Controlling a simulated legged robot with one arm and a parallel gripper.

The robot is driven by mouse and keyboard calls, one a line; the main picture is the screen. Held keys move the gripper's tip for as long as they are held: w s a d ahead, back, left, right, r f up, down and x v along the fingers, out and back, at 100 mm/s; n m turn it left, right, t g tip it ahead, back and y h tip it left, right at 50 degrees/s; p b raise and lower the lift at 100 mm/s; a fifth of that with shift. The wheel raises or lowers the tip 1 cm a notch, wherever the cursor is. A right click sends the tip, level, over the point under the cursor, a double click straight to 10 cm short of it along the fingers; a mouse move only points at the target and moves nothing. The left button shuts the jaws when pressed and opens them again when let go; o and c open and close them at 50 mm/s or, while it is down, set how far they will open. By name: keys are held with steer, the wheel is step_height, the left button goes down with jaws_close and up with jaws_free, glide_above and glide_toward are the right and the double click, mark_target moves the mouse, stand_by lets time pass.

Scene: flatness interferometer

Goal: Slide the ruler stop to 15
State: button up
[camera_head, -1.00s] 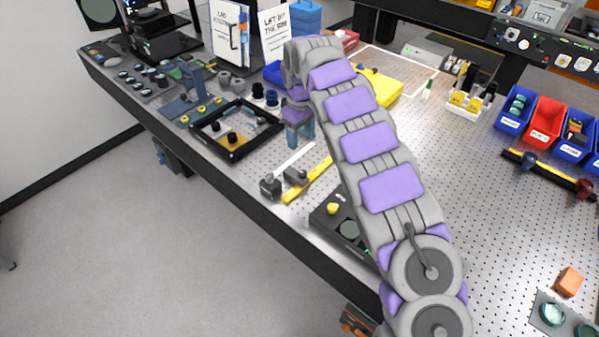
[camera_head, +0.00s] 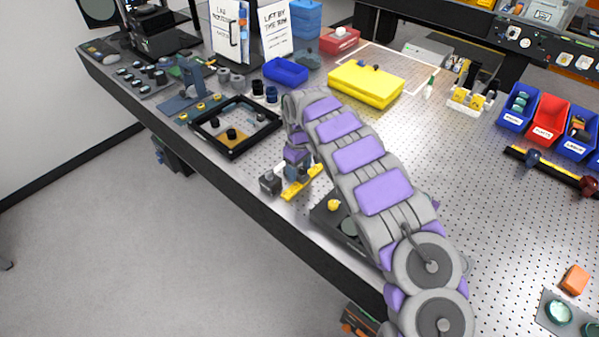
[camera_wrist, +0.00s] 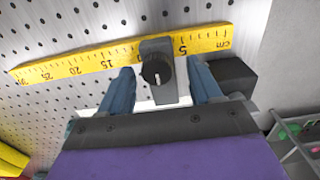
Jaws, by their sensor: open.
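The yellow ruler (camera_wrist: 80,69) crosses the wrist view, with its cm end at the right and 30 at the left. The grey ruler stop (camera_wrist: 158,47) with a black knob sits across it between the 5 and 15 marks and covers the marks there. My gripper (camera_wrist: 160,68) is open, with one blue finger on each side of the stop. Gaps seem to show between fingers and stop; contact is not clear. In the head view, my gripper (camera_head: 296,174) is low over the ruler (camera_head: 310,178) and hides the stop.
A dark block (camera_head: 270,183) stands by the ruler's cm end, near the table's front edge. A black device with a yellow knob (camera_head: 334,205) is to the right. A black square frame (camera_head: 236,150) lies to the left.

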steer(key=shift+f, duration=0.7)
steer(key=shift+c, duration=0.3)
jaws_close()
